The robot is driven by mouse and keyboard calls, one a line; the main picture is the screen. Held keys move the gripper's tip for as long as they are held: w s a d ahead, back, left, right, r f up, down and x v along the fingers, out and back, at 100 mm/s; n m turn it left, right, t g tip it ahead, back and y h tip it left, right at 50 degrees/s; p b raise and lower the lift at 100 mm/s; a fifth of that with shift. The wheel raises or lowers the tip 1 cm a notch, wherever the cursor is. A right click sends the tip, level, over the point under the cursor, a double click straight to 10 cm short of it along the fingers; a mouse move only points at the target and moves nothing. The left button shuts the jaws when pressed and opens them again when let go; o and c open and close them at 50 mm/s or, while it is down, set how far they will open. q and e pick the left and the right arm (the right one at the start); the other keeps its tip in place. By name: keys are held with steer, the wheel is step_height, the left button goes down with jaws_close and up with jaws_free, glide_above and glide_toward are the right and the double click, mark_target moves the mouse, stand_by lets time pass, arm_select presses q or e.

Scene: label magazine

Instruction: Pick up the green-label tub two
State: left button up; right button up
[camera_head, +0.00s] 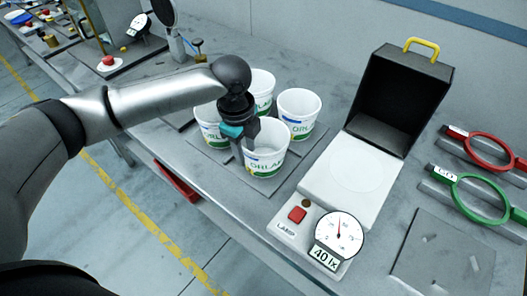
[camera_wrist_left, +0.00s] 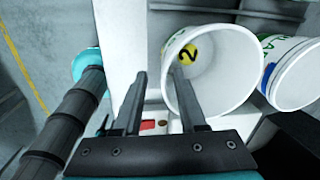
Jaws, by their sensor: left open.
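Several white tubs with green labels stand together in the head view. The front tub (camera_head: 268,165) is the one by my left gripper (camera_head: 246,148), which points down at its left rim. In the left wrist view a tub (camera_wrist_left: 232,62) shows a yellow disc marked 2 (camera_wrist_left: 187,53) inside. My left gripper (camera_wrist_left: 159,76) is open there. One finger overlaps the tub's mouth and the other is outside its left rim; I cannot tell whether either touches the wall. My right gripper is not in view.
Other tubs (camera_head: 299,112) stand close behind and beside the front tub. A light box (camera_head: 402,95) with a yellow handle and a dial (camera_head: 338,232) stands to the right. Red (camera_head: 484,151) and green (camera_head: 480,198) rings lie farther right.

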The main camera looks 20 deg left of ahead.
mark_target(248, 162)
arm_select(q)
steer(key=f, duration=0.4)
steer(key=shift+w+d, duration=0.1)
steer(key=shift+w, duration=0.25)
jaws_close()
